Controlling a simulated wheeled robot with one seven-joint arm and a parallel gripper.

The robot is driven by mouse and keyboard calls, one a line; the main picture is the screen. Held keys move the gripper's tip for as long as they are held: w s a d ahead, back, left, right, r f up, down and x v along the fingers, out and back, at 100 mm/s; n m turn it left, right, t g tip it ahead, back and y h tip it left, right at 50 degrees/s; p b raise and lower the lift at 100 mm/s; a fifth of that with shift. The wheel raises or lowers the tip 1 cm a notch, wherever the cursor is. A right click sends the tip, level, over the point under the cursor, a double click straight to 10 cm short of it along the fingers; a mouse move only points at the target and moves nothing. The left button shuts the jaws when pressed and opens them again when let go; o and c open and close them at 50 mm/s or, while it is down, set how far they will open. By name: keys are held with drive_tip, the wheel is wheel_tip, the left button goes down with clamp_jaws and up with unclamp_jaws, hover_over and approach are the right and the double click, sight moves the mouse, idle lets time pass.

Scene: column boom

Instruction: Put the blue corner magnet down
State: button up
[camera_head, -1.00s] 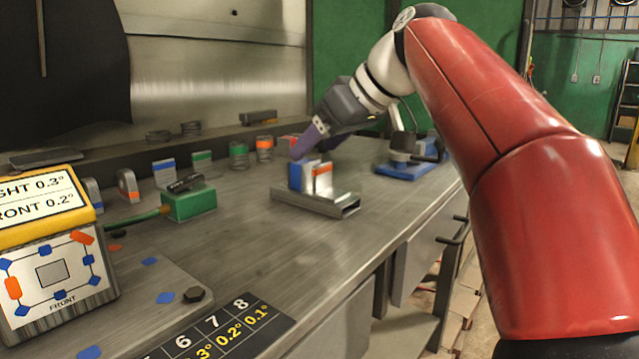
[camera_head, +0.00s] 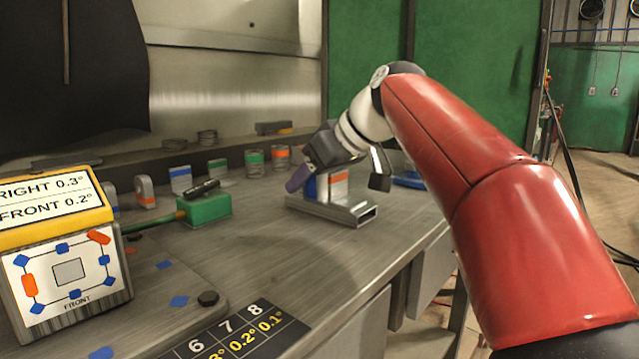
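A blue block (camera_head: 311,188), which seems to be the blue corner magnet, stands upright on a metal channel (camera_head: 355,216) on the bench. It is beside a white and orange block (camera_head: 338,185). My gripper (camera_head: 304,176) is low over the channel, with a purple finger at the upper left of the blue block. The wrist and gripper body hide the other finger and the top of the blue block. I cannot tell whether the finger touches the block or whether the gripper is open or shut.
A yellow-topped display box (camera_head: 62,225) stands at the left. A green box (camera_head: 207,208) and several blue, orange and green-marked pieces line the back. A numbered black strip (camera_head: 240,330) lies in front. The bench middle is clear. A blue-based fixture (camera_head: 408,182) is partly hidden behind my arm.

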drive_tip(key=shift+r, duration=0.1)
drive_tip(key=c, duration=1.1)
